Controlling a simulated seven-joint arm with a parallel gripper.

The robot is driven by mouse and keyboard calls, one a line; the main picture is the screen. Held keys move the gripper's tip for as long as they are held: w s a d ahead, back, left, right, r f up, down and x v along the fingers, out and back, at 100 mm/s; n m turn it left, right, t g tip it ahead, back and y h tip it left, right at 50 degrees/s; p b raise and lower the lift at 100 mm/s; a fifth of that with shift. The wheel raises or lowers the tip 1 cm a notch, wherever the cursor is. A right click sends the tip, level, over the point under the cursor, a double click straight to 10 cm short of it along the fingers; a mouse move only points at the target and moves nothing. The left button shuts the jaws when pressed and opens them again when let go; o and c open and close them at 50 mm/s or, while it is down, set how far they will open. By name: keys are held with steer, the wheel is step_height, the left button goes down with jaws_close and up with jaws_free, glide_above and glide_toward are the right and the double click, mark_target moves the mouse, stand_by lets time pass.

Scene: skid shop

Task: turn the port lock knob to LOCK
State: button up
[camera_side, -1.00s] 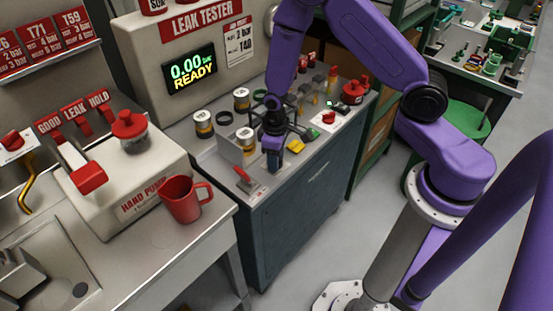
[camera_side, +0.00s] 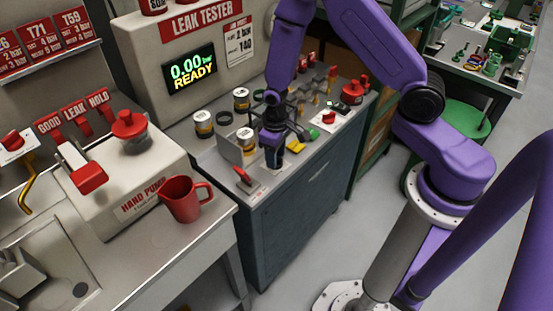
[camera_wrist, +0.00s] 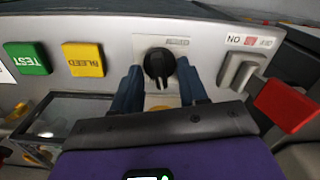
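The black knob (camera_wrist: 159,65) sits on a pale plate in the wrist view. I take it as the port lock knob; its small label (camera_wrist: 177,41) is upside down and too blurred to read. My gripper (camera_wrist: 160,85) is open, with one blue finger on each side of the knob and small gaps visible. I cannot tell how deep the fingertips reach around it. In the side view my gripper (camera_side: 272,158) points down over the front of the tester bench, and it hides the knob there.
Left of the knob in the wrist view are a yellow button (camera_wrist: 84,59) and a green TEST button (camera_wrist: 28,58). A red-handled lever (camera_wrist: 286,104) stands close on the right. In the side view, several cans stand behind my gripper, and a red mug (camera_side: 184,199) is on the left counter.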

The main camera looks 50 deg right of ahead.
steer(key=shift+r, duration=3.1)
steer(key=shift+a+r, duration=0.1)
steer(key=shift+r, duration=0.05)
steer(key=s+a+r+n, duration=0.4)
steer(key=s+r+n, duration=0.1)
steer(key=s+r, duration=0.55)
steer(key=s+d+r+n, duration=0.2)
steer(key=s, duration=0.5)
steer(key=s+d+r+n, duration=0.2)
steer(key=s+r, duration=0.1)
steer(key=s, duration=0.4)
steer(key=shift+s+r+n, duration=0.15)
steer(key=shift+r+n, duration=0.1)
steer(key=shift+n, duration=0.15)
